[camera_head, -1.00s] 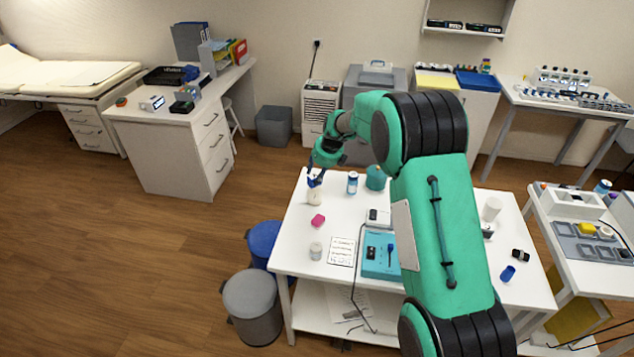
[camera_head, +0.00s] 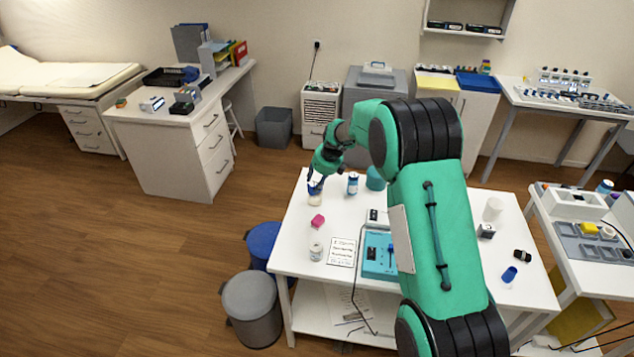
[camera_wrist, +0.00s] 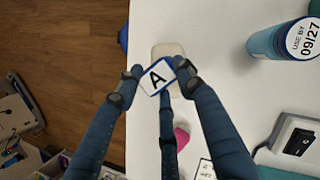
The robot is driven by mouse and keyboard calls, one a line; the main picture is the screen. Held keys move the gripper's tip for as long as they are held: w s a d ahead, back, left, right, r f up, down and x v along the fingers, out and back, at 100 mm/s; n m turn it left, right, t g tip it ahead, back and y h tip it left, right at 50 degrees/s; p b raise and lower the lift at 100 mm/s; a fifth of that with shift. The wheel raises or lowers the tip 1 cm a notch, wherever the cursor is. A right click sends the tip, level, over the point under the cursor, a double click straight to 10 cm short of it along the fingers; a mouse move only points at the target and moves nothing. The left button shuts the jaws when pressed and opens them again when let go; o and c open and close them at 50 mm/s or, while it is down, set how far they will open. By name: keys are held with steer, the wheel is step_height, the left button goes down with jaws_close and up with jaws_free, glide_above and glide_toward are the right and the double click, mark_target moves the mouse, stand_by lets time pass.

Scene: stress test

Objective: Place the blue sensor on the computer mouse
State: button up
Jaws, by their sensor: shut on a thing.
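My gripper (camera_wrist: 158,78) is shut on the blue sensor (camera_wrist: 158,77), a small blue block with a white face marked "A". In the head view my gripper (camera_head: 315,186) is at the table's far left corner. The computer mouse (camera_wrist: 167,49) is a pale cream rounded shape directly beneath and partly hidden by the sensor. It also shows in the head view (camera_head: 314,201), just below the fingers. I cannot tell whether the sensor touches the mouse.
The white table (camera_head: 291,240) holds a pink object (camera_head: 317,221), a blue-and-white labelled bottle (camera_head: 352,184), a small jar (camera_head: 316,252), a printed sheet (camera_head: 341,252) and a teal tray (camera_head: 376,269). The left table edge is close to the mouse.

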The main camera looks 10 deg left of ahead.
steer(key=o, duration=1.2)
steer(key=shift+p+v, duration=1.5)
steer(key=shift+v, duration=4.55)
steer(key=s+d+r+n+t+h, duration=0.1)
steer(key=s+d+r+n, duration=1.2)
steer(key=s+d+r, duration=1.05)
steer(key=s+d+n, duration=0.4)
steer(key=s, duration=0.7)
steer(key=s+d+r+n+t+h, duration=0.1)
steer(key=s+d+n, duration=0.3)
steer(key=s, duration=0.7)
steer(key=s+d+n+h, duration=0.1)
steer(key=s+d+n, duration=0.3)
steer(key=s, duration=0.7)
steer(key=shift+s+d+r+n+t, duration=0.1)
steer(key=shift+d+r+n+t, duration=0.2)
steer(key=shift+n, duration=0.6)
